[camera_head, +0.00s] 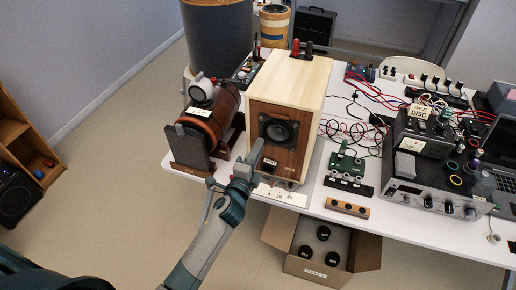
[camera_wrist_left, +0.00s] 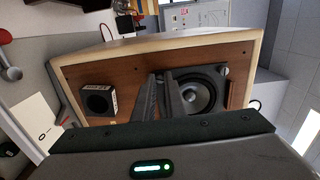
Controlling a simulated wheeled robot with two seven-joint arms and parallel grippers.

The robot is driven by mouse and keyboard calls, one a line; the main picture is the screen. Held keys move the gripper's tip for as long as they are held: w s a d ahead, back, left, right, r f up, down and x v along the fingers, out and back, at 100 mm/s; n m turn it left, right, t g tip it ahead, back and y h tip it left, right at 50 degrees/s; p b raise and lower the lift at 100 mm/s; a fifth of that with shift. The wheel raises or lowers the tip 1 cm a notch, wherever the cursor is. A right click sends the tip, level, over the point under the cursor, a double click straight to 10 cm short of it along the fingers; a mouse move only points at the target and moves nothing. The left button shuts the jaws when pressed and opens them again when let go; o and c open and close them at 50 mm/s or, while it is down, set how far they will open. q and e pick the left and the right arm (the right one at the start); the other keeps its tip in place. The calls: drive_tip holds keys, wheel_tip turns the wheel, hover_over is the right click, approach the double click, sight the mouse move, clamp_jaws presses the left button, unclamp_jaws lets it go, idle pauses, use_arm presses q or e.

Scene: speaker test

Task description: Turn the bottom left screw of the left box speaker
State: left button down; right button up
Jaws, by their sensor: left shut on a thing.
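The left box speaker (camera_head: 305,78) is a pale wooden cabinet with a brown front panel and a round black driver (camera_head: 279,131). It stands near the table's front edge. In the left wrist view the driver (camera_wrist_left: 203,90) and a square black port (camera_wrist_left: 98,99) show turned sideways. My left gripper (camera_head: 259,146) reaches the front panel from the lower left. Its fingertips (camera_wrist_left: 167,78) are close together at the driver's lower left edge, shut on the bottom left screw, which the fingertips hide. My right gripper is in neither view.
A brown cylindrical speaker (camera_head: 213,118) with a dark grey end plate stands close left of the box. A small green circuit board (camera_head: 345,163) and cables lie to its right. An open cardboard box (camera_head: 290,262) sits below the table edge.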

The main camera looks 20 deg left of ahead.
use_arm(q)
drive_tip(key=shift+m, duration=2.2)
drive_tip(key=c, duration=1.8)
unclamp_jaws()
drive_tip(key=shift+s, duration=0.15)
drive_tip(key=s+b, duration=0.4)
drive_tip(key=s, duration=1.3)
drive_tip(key=shift+a, duration=0.3)
